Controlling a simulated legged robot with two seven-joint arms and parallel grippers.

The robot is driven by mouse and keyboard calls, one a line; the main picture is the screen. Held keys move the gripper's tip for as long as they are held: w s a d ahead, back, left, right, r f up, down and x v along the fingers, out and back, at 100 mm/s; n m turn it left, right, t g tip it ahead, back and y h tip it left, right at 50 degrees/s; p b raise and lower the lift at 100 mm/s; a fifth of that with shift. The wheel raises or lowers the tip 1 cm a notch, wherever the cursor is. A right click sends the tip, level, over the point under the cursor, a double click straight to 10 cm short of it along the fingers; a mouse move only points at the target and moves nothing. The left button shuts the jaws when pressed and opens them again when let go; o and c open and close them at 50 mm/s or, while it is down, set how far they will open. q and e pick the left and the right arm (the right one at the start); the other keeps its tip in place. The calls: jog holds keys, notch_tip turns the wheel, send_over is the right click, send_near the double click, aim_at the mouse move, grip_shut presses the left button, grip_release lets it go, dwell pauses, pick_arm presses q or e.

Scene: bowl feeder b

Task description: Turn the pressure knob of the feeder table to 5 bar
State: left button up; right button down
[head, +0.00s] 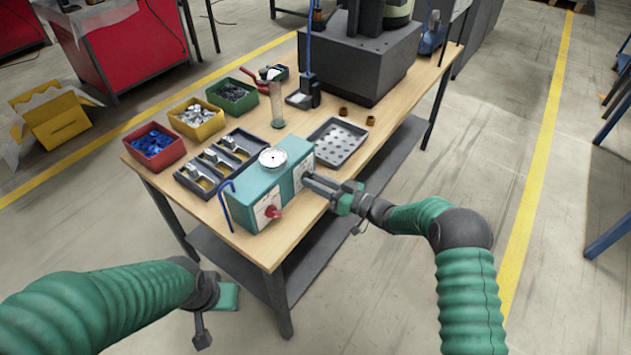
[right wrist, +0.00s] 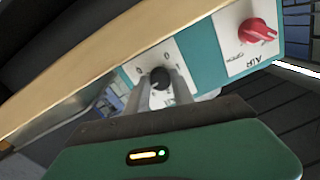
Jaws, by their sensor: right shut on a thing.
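The feeder table's teal box (head: 258,201) stands at the near edge of the wooden table, with a round white pressure gauge (head: 272,158) on top. The gauge's reading is too small to tell. A black knob (right wrist: 159,76) sits on a white plate with small digits in the right wrist view. A red knob (right wrist: 258,31), beside the word AIR, is on another plate; it also shows in the head view (head: 272,212). My right gripper (head: 308,181) is shut on the black knob, one finger on each side. My left gripper (head: 203,330) hangs low at the front, away from the table; its jaws are unclear.
A dark tray with pockets (head: 215,165), a perforated tray (head: 338,141) and red (head: 153,147), yellow (head: 196,119) and green (head: 232,97) bins stand on the table (head: 180,199).

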jog(key=shift+s+f, duration=0.1)
jog(key=shift+f, duration=0.35)
jog(key=c, duration=1.1)
grip_release()
jog(key=shift+r, duration=0.15)
jog(key=shift+r, duration=0.1)
jog(key=shift+d, duration=0.1)
jog(key=p+v, duration=0.1)
jog(key=v, duration=1.5)
jog(key=shift+s+d, duration=0.1)
jog(key=shift+d, duration=0.25)
